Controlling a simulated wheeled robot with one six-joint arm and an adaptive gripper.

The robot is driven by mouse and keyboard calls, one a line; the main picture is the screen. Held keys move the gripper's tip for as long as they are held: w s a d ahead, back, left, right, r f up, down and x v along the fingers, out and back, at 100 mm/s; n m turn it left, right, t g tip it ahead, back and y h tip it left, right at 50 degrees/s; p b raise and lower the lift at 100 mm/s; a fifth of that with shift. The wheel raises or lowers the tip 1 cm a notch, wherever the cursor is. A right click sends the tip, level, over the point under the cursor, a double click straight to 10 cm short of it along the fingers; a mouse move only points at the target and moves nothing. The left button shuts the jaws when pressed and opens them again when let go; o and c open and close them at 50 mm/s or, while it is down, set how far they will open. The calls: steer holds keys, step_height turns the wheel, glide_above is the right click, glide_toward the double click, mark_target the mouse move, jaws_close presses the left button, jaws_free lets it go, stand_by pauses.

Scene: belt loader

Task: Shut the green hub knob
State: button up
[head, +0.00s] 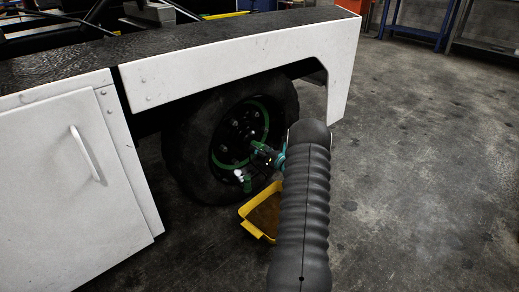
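The wheel (190,150) sits under the white fender of the loader, with a green ring around its dark hub (238,130). A small green part, apparently the hub knob (246,184), shows low on the hub beside a pale fitting. My gripper (262,152) is at the hub's lower right, at the end of my dark ribbed arm. It looks very close to the hub, just above and right of that green part. Whether it touches anything is unclear. Its fingers are small and partly hidden by my arm, so their opening cannot be made out.
A yellow tray (247,222) stands on the floor below the wheel, partly behind my arm. The white fender (240,62) overhangs the wheel. A white cabinet door with a handle (85,153) is at the left. The concrete floor (420,170) at the right is clear.

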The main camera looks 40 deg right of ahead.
steer(key=s, duration=1.2)
steer(key=shift+d, duration=0.45)
